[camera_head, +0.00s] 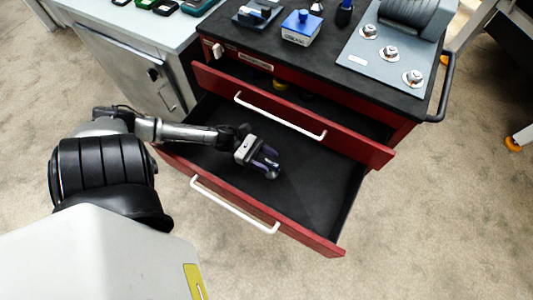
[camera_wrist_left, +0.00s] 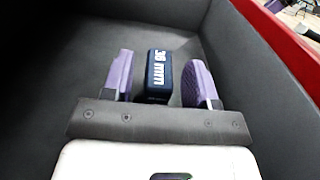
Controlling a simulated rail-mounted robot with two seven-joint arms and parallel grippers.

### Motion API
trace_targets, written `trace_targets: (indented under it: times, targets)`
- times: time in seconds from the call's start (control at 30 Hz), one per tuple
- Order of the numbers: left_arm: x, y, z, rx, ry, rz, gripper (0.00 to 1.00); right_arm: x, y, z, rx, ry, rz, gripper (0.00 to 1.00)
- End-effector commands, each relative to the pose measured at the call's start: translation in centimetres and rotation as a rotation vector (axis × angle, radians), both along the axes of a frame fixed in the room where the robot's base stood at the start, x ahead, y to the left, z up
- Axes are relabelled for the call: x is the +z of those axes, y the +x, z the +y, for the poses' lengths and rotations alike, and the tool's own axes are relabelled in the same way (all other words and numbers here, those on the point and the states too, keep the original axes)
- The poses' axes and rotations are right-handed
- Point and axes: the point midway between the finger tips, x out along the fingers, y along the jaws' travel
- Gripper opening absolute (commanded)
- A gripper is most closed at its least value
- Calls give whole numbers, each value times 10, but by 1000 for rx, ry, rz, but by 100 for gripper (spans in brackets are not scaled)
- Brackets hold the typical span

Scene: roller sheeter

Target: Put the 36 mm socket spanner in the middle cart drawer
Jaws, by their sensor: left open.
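The red tool cart has two drawers pulled out, an upper one (camera_head: 350,146) and, below it, a lower one (camera_head: 310,240) that stands out further. My left gripper (camera_head: 269,163) is inside the lower drawer, with purple fingers pointing down toward its dark floor. In the left wrist view the fingers (camera_wrist_left: 158,80) stand open on both sides of a dark blue block marked "36 MM" (camera_wrist_left: 158,76), with gaps beside it. The block looks like the end of the 36 mm socket spanner; the rest of it is hidden. My right gripper is not in view.
The upper drawer holds a yellow item (camera_head: 280,85) at the back. On the cart top (camera_head: 325,65) are a blue-and-white box (camera_head: 301,27) and a grey plate with several metal knobs (camera_head: 392,52). A grey cabinet (camera_head: 135,75) stands left. The lower drawer's right part is clear.

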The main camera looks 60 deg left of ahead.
Motion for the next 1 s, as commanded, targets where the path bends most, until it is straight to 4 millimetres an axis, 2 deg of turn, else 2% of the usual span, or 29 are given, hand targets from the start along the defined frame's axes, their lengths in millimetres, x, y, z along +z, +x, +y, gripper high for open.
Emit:
trace_targets:
  times: [0.5, 0.87, 1.0]
  targets:
    - [1, -30, 42, 0, 0, 0, 53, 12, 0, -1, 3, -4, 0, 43]
    - [1, -32, 45, 0, 1, -1, 53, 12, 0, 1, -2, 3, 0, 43]
    - [9, -32, 45, 0, 1, -1, 53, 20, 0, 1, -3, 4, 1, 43]
